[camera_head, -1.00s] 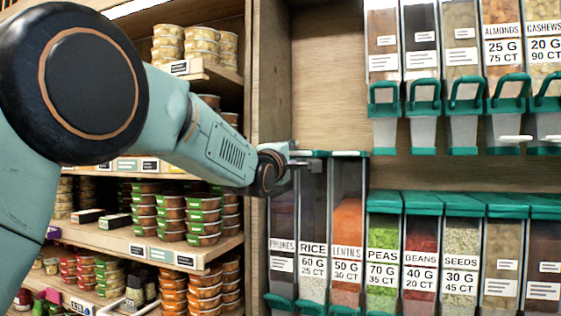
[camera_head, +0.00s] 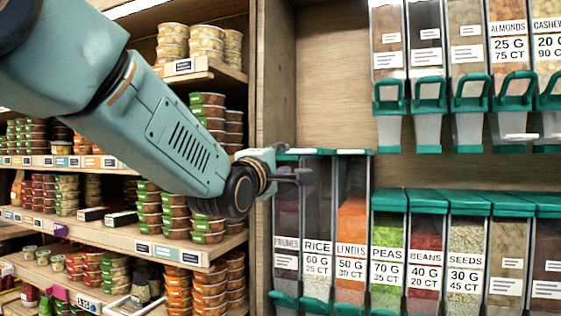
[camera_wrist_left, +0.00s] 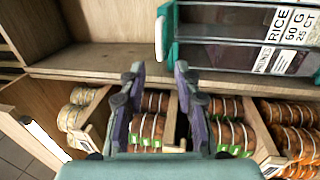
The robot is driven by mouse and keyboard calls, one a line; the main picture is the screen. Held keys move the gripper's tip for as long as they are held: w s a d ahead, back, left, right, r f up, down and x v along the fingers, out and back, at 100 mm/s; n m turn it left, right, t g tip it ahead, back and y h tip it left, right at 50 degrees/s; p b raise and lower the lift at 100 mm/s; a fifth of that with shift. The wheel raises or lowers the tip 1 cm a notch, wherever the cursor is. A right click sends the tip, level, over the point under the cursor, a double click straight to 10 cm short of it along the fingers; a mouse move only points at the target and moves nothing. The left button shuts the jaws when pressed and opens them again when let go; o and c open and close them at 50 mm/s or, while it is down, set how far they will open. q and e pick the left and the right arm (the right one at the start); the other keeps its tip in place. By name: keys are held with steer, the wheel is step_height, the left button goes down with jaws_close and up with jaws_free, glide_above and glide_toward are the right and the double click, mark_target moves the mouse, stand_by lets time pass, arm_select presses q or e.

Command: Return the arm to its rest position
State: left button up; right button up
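My left arm comes in from the upper left in the head view. Its gripper (camera_head: 302,176) is in front of the upper part of the prunes bin (camera_head: 286,218) and close to the rice bin (camera_head: 316,215). I cannot tell in the head view whether it touches them. In the left wrist view the two fingers of the left gripper (camera_wrist_left: 159,68) are apart, with nothing between them. Behind them are the wooden shelf edge and stacked tubs. My right gripper is in neither view.
Lower bins stand in a row, with lentils (camera_head: 351,225), peas (camera_head: 387,240) and beans (camera_head: 424,250) right of the gripper. Upper dispensers with green handles (camera_head: 470,90) hang above. Shelves of stacked tubs (camera_head: 207,225) are at left. A wooden panel (camera_head: 333,75) is bare above the gripper.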

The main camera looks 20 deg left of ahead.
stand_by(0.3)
arm_select(q)
steer(key=s+f+m+g+b, duration=0.3)
steer(key=f+m, duration=0.2)
steer(key=f, duration=1)
steer(key=s+f+m+g+b, duration=0.25)
steer(key=f+m, duration=0.25)
steer(key=f, duration=1.1)
steer(key=s+f+m+g+b, duration=0.2)
steer(key=s+f+m+g, duration=0.15)
steer(key=f, duration=1.15)
steer(key=s+f+m+g+b, duration=0.25)
steer(key=s+f, duration=0.45)
steer(key=f, duration=0.5)
steer(key=s+f+m+g+b, duration=0.15)
steer(key=s+f+b, duration=0.25)
steer(key=s+f, duration=0.55)
steer(key=s+f+g+b, duration=0.7)
steer(key=s+f, duration=1.3)
steer(key=shift+s+a+f+y, duration=0.15)
steer(key=shift+s+a+y, duration=0.1)
steer(key=shift+s+y, duration=0.1)
